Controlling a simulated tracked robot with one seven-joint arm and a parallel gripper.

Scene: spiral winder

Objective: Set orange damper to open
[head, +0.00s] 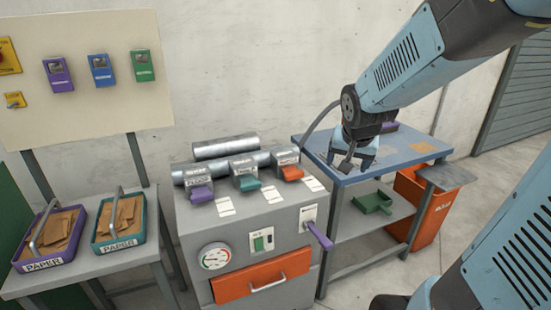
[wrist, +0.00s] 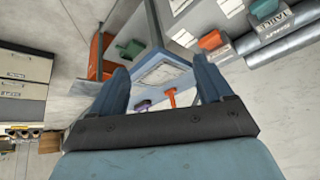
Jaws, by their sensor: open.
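The orange damper (head: 292,173) is a small handle at the front of a grey block, rightmost of three on top of the grey machine. It points forward, toward the viewer; its setting label is too small to read. The teal damper (head: 248,183) and purple damper (head: 201,193) are to its left. The orange damper also shows in the wrist view (wrist: 211,40). My gripper (head: 354,162) is open and empty, pointing down over the blue table, to the right of the orange damper and apart from it. Its two fingers show spread in the wrist view (wrist: 163,78).
A metal pipe (head: 224,146) lies behind the dampers. The machine front has a gauge (head: 215,256), an orange drawer (head: 262,279) and a purple lever (head: 318,235). The blue table (head: 398,152) stands right, with an orange bin (head: 424,215) below. Paper trays (head: 120,241) stand left.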

